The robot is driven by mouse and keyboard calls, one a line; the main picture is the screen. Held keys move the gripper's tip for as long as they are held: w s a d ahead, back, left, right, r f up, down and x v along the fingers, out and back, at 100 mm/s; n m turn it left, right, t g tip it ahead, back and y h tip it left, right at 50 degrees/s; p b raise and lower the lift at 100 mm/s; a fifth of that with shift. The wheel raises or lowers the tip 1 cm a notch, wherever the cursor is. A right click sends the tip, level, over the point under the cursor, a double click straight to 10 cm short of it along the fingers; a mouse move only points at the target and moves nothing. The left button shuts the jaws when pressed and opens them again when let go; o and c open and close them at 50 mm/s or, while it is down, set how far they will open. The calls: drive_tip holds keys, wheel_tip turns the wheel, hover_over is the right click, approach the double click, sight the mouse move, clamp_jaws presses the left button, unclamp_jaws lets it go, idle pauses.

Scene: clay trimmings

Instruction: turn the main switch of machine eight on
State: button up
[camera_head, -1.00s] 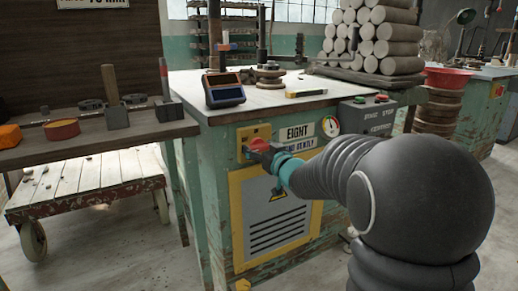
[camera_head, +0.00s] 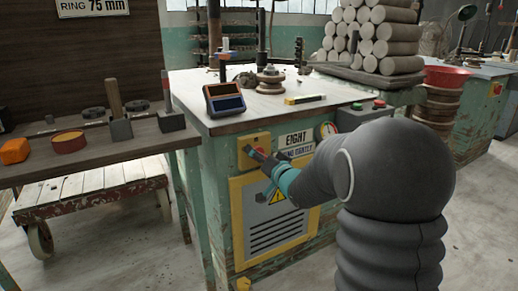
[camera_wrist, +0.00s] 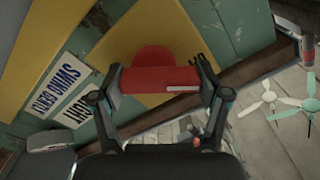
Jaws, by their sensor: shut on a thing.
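The red switch handle (camera_wrist: 160,80) sits on a yellow plate (camera_wrist: 125,38) in the wrist view, with a white mark near its right end. In the head view the yellow switch plate (camera_head: 246,158) is on the green cabinet's front, left of the EIGHT sign (camera_head: 296,138). My gripper (camera_head: 260,155) is at the plate and hides most of the handle. In the wrist view my gripper (camera_wrist: 162,84) has one finger at each end of the handle, shut on it.
The green cabinet (camera_head: 216,190) has a yellow-framed vent panel below the switch. A box with red and green buttons (camera_head: 360,115) is at right, behind my arm. A wooden bench (camera_head: 85,148) and a slatted cart (camera_head: 95,185) stand at left.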

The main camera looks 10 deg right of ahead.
drive_tip(key=m+p, duration=0.2)
drive_tip(key=m, duration=0.1)
drive_tip(key=m+p, duration=0.2)
drive_tip(key=m, duration=0.1)
drive_tip(key=shift+d+r, duration=0.1)
drive_tip(key=shift+r, duration=0.1)
drive_tip(key=shift+w+d+f+m+p, duration=0.1)
drive_tip(key=shift+m+p, duration=0.45)
drive_tip(key=shift+m, duration=0.55)
drive_tip(key=shift+f+m+p, duration=0.1)
drive_tip(key=shift+m+p, duration=0.45)
drive_tip(key=shift+m, duration=0.55)
drive_tip(key=o, duration=1.2)
drive_tip(key=shift+c, duration=0.2)
drive_tip(key=v, duration=1.2)
